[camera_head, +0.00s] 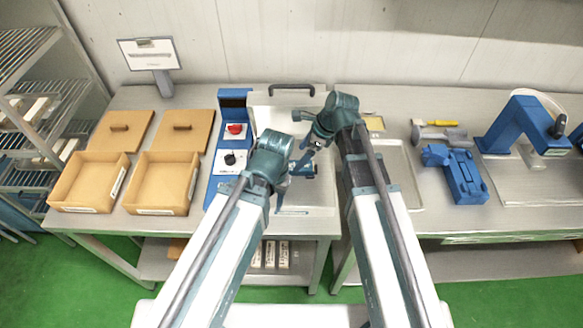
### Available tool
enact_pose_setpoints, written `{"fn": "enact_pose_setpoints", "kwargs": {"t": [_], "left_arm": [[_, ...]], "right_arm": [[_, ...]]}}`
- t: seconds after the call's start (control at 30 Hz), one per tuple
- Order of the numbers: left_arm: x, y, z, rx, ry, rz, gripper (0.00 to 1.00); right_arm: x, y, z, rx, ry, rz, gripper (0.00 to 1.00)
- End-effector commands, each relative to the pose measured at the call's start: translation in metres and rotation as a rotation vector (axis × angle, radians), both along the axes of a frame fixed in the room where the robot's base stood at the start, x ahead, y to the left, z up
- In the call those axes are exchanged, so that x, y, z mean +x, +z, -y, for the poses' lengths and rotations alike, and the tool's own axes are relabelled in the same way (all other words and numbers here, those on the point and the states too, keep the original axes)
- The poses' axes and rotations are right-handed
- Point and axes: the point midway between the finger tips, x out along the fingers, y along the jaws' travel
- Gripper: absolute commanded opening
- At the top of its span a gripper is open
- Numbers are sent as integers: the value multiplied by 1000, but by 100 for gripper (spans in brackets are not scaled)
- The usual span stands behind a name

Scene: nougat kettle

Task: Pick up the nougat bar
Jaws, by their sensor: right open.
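I cannot make out a nougat bar for certain on the worktop; my arms cover part of the middle. Several pale, bar-like pieces (270,254) lie on the lower shelf under the table, partly behind my left arm. My right gripper (301,164) is open above the pale board in the middle of the table, and I see nothing held in it. My left arm's wrist is just left of it, and its gripper (282,192) is mostly hidden behind that wrist, so its jaws do not show clearly.
Two open tan boxes (62,206) (194,191) stand on the left, with two lids (121,133) (188,133) behind. A blue control box (233,132) with a red button stands beside them. Blue devices (467,178) (518,128) stand on the right table.

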Motion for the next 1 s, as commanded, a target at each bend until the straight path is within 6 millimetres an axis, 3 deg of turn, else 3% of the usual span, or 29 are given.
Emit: {"fn": "enact_pose_setpoints", "kwargs": {"t": [0.4, 0.67, 1.0], "left_arm": [[0, -23, 0, 0, 1, 0, 46], [0, -26, 0, 0, 1, 0, 46], [0, -65, 0, 0, 2, 0, 46]], "right_arm": [[3, -23, -8, 0, -3, -1, 95], [4, -26, -10, 0, -2, 0, 95], [13, -65, -22, 0, 0, 0, 95]]}}
